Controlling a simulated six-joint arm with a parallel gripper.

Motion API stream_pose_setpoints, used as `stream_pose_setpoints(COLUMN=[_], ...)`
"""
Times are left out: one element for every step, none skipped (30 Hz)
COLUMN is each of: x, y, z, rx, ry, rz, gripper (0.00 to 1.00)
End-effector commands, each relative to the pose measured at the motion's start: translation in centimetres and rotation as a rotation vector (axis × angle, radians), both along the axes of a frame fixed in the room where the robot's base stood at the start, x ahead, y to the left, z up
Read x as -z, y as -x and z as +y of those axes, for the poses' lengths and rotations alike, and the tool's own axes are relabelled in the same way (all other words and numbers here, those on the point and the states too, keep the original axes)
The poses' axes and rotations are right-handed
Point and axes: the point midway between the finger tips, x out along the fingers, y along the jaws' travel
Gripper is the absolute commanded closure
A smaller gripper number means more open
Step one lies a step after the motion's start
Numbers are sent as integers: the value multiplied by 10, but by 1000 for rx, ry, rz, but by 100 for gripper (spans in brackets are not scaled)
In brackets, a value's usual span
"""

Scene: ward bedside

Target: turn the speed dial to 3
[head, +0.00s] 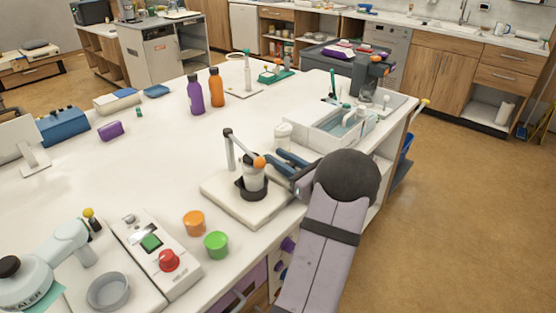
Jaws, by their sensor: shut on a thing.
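A small appliance with a white base (222,197) stands near the table's front right edge. It carries a dark ring (250,189), a pale cylinder (253,177) and a grey post (229,150) with a dark arm. A round orange knob (259,162) shows at the top of the cylinder. My gripper (271,162) reaches in from the right, its dark blue fingers at the orange knob and apparently shut on it. The fingertips are small and partly hidden. No dial numbers are readable.
Purple (195,95) and orange (216,88) bottles stand further back. The middle of the table is clear.

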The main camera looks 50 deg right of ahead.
Motion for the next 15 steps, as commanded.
stream_pose_setpoints(x=[-1, -1, -1, -1, -2, -2, -2, -2, -2, -2, -2, -2, -2, -2, -2], y=[-1, 0, 0, 0, 0, 0, 0, 0, 1, 1, 1, 1, 1, 1, 1], z=[0, -1, -2, -3, -3, -4, -4, -4, -5, -5, -5, -5, -5, -5, -5], rx=[31, 50, 71, 82, 93, 102, 107, 110, 112, 113, 112, 112, 112, 111, 111], ry=[2, 3, 3, 2, 3, 4, 4, 4, 3, 3, 4, 4, 4, 4, 4], rz=[-4, -4, -4, -4, -4, -3, -2, -2, -2, -2, -2, -2, -2, -2, -2], gripper=[97, 97, 97, 97, 97, 97, 97, 97, 97, 97, 97, 97, 97, 97, 97])
